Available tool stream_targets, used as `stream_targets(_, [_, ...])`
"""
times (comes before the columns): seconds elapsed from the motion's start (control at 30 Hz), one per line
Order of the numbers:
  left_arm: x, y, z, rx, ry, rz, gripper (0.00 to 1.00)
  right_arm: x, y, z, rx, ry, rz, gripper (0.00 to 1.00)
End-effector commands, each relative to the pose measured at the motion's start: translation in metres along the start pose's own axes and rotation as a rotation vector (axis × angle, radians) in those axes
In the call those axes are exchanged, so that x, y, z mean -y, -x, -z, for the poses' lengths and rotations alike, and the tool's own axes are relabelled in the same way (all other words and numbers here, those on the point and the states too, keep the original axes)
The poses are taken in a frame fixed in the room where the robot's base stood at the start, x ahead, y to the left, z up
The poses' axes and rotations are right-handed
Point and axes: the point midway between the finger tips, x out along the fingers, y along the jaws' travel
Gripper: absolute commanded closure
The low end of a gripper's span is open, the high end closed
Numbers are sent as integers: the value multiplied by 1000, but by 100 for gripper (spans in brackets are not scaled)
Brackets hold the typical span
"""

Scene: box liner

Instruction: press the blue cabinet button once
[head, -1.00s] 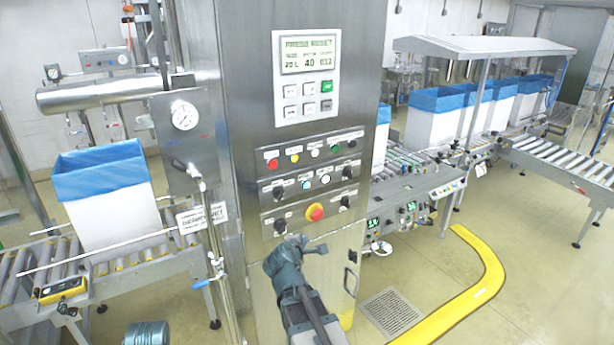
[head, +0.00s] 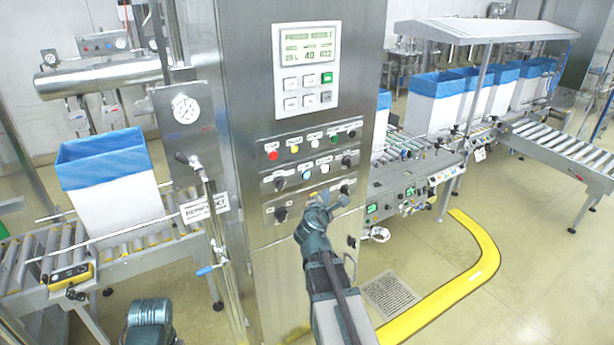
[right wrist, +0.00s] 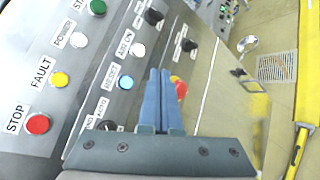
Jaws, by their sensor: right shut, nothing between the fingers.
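The blue button (head: 307,173) sits in the middle row of the steel cabinet's (head: 262,215) control panel. In the right wrist view the blue button (right wrist: 126,82) is uncovered, labelled RESET, just left of my fingers. My right gripper (head: 326,197) is in front of the panel's lower row, below and right of the blue button. Its two blue fingers (right wrist: 160,74) are shut together and empty. They appear apart from the button; the gap to the panel is hard to judge. My left gripper's fingers do not show.
The red emergency knob (right wrist: 180,88) is mostly hidden behind my right gripper. Black selector knobs (right wrist: 138,49) and red, yellow, white and green buttons (head: 295,149) crowd the panel. A display with keypad (head: 309,69) is above. A lined box (head: 113,205) stands on rollers at left.

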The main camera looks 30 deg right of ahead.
Motion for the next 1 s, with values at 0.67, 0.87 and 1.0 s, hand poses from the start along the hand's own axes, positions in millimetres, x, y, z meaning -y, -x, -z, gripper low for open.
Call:
stream_targets(0.67, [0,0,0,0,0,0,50,-37,-51,37,-1,0,-1,100])
stream_targets(0.87, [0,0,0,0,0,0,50,-44,-60,44,0,-1,0,100])
stream_targets(1.0, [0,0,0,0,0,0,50,-44,-60,44,0,-1,0,100])
